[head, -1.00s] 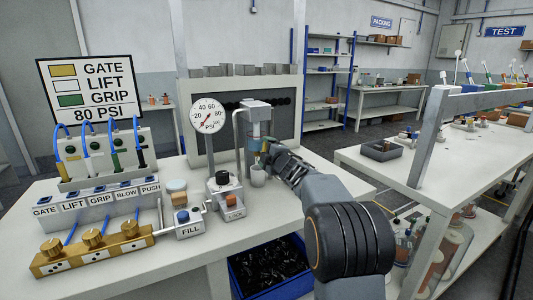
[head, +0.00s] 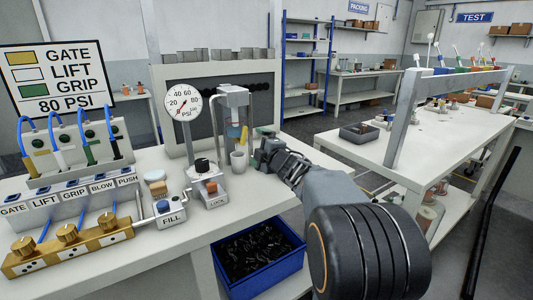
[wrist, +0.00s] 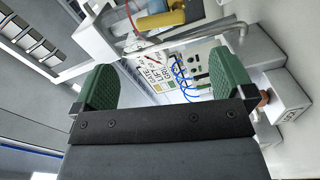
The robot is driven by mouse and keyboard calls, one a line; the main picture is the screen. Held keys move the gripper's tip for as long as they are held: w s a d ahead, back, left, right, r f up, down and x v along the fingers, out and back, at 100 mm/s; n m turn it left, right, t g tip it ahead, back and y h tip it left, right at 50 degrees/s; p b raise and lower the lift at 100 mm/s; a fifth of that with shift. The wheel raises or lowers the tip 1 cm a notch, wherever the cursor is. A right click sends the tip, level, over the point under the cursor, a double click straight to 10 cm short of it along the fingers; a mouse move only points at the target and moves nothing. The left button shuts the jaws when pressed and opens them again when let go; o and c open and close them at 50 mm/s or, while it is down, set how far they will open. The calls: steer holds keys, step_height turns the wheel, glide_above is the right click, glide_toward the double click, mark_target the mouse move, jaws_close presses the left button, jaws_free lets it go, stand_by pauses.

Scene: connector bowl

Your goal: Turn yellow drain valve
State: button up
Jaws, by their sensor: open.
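The yellow drain valve (head: 244,135) is a small yellow piece low on the grey and blue cylinder unit (head: 234,105), just above a white cup (head: 238,161). In the wrist view a yellow part (wrist: 162,19), which looks like the valve, lies beyond the fingertips near the top edge. My gripper (head: 264,148) is just right of the valve and cup, apart from them. Its green-padded fingers (wrist: 160,80) are spread wide with nothing between them.
A pressure gauge (head: 183,101) and the LOCK block (head: 211,188) stand left of the cylinder unit. The brass manifold (head: 67,246) is at front left. A blue bin (head: 260,262) of dark parts sits below the bench edge.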

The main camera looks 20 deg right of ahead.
steer(key=shift+s+d, duration=0.15)
steer(key=shift+s, duration=0.95)
steer(key=shift+s+d, duration=0.1)
steer(key=shift+s, duration=0.95)
steer(key=shift+f, duration=0.1)
steer(key=s+d+f+m+g+h+p, duration=0.1)
steer(key=s+d+f+m+g+h, duration=0.45)
steer(key=m, duration=0.45)
steer(key=s+a+f+m+g+h+p, duration=0.1)
steer(key=s+a+f+m+g+p, duration=0.2)
steer(key=s+m+g+p, duration=0.25)
steer(key=s+a+r+g+y+p, duration=0.1)
steer(key=s+a+r+y+p, duration=0.1)
steer(key=s+a+r+p, duration=0.2)
steer(key=s+a+r+m+g+y+p, duration=0.1)
steer(key=s+a+r+p, duration=0.3)
steer(key=s+a, duration=0.5)
steer(key=a+g+y+p, duration=0.1)
steer(key=a+p, duration=0.1)
steer(key=shift+s+a+r+p, duration=0.15)
steer(key=shift+s+a+p, duration=0.1)
steer(key=shift+s+p, duration=0.15)
